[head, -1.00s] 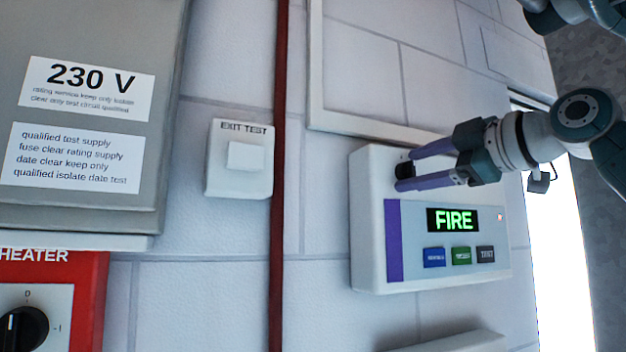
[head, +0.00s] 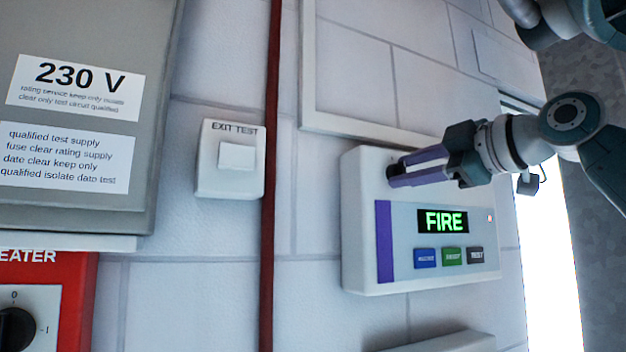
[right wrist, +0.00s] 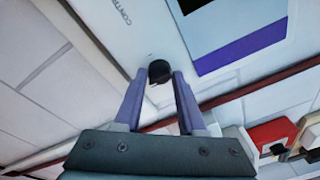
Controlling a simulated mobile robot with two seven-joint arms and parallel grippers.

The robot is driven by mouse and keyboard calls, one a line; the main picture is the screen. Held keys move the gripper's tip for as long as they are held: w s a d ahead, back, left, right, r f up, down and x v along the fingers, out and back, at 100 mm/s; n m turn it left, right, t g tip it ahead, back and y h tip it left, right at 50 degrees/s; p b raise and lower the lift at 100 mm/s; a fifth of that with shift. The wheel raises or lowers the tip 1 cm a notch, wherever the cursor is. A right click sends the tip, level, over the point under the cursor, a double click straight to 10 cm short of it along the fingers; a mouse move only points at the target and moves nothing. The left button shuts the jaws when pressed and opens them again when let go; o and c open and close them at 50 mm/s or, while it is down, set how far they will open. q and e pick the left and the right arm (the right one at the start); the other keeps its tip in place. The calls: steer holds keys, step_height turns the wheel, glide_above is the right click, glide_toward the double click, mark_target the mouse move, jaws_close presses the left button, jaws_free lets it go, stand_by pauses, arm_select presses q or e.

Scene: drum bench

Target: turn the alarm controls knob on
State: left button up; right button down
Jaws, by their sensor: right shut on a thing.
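The white alarm box (head: 358,240) is fixed to the wall, with a lit green "FIRE" display (head: 443,220). Its small black knob (head: 392,170) is at the upper left of its face, mostly covered by my fingers. My right gripper (head: 394,173) comes in from the right and is shut on the knob. In the right wrist view the round black knob (right wrist: 159,70) sits between the tips of the two purple fingers (right wrist: 159,77). The knob's pointer cannot be made out. My left gripper is not in view.
Below the display are a blue button (head: 425,258), a green button (head: 452,256) and a dark button (head: 475,255). Left of a red pipe (head: 270,180) are an exit test switch (head: 232,180), a grey 230 V cabinet (head: 100,205) and a red heater panel (head: 80,310).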

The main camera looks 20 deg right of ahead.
steer(key=m+b, duration=0.2)
steer(key=m, duration=0.4)
steer(key=m+t+h+b, duration=0.1)
steer(key=m+b, duration=0.1)
steer(key=m, duration=0.5)
steer(key=m+t+h+b, duration=0.1)
steer(key=m+b, duration=0.1)
steer(key=m, duration=0.4)
steer(key=shift+f, duration=0.15)
steer(key=shift+m, duration=0.4)
steer(key=c, duration=0.5)
jaws_free()
